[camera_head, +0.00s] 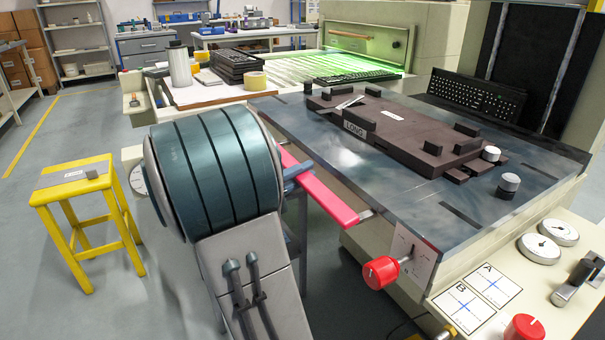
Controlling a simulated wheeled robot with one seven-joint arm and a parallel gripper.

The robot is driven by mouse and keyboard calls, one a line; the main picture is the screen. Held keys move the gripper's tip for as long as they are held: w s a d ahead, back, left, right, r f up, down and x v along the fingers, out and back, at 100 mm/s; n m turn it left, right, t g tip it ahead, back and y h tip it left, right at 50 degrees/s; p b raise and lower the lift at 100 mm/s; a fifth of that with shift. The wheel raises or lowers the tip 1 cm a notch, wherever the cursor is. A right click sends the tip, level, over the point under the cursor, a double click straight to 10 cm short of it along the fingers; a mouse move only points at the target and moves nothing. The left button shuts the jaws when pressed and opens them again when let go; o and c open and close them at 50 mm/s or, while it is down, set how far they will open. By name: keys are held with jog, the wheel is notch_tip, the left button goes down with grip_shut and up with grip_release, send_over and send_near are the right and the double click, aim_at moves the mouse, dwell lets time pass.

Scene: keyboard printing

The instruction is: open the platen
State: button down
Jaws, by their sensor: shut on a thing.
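A pink-red bar handle (328,197) sticks out from the front left side of the cream machine, joined to it by a short grey rod. Blue-grey gripper parts (298,178) show at the handle, just right of my teal arm. My gripper is shut on the handle; its fingertips are mostly hidden behind the arm. A dark flat plate (290,118) tops the machine and bears a brown jig (400,140) labelled LONG. A black panel (510,50) with grey rails stands upright behind it. I cannot tell which of these is the platen.
Red knobs (381,272), dials and a lever sit on the cream front panel at right. A black keyboard (478,97) stands behind the jig. A yellow stool (85,190) stands left on open grey floor. A green-lit conveyor (340,68) is at the back.

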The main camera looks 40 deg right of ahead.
jog(key=c, duration=1.4)
grip_release()
jog(key=shift+w+a, duration=0.15)
jog(key=shift+a, duration=0.2)
jog(key=shift+d, duration=0.1)
jog(key=p+v, duration=0.2)
jog(key=v, duration=1.2)
